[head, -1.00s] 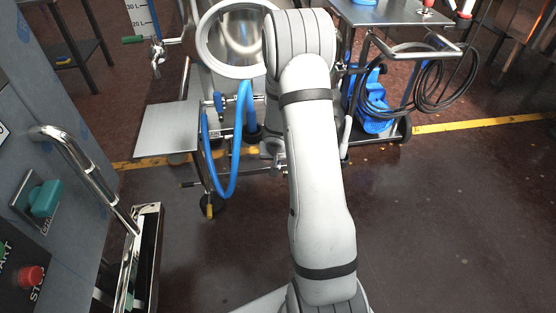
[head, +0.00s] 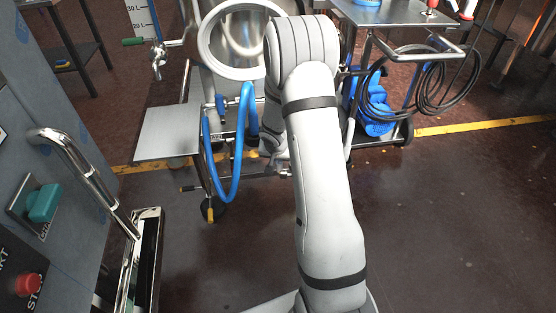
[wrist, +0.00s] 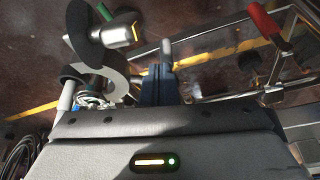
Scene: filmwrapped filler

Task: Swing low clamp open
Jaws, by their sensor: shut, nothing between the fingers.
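I cannot pick out the low clamp with certainty. In the wrist view, a pale curved collar (wrist: 116,82) and a dark round part (wrist: 88,35) lie left of my fingers, beside a short steel cylinder (wrist: 118,36). My gripper (wrist: 160,72) shows there as dark blue fingers, shut and empty. A grey rod end (wrist: 166,48) shows just past the fingertips; I cannot tell if they touch. In the head view, my arm hides the gripper and part of the low fittings under the steel vessel (head: 208,60).
A blue hose (head: 238,165) loops low beside the vessel. A flat steel shelf (head: 168,132) sits to its left. A trolley (head: 385,14) with a coiled black cable (head: 440,95) stands right. A chrome handrail (head: 80,170) is near left. A red-handled part (wrist: 264,22) lies right of my fingers.

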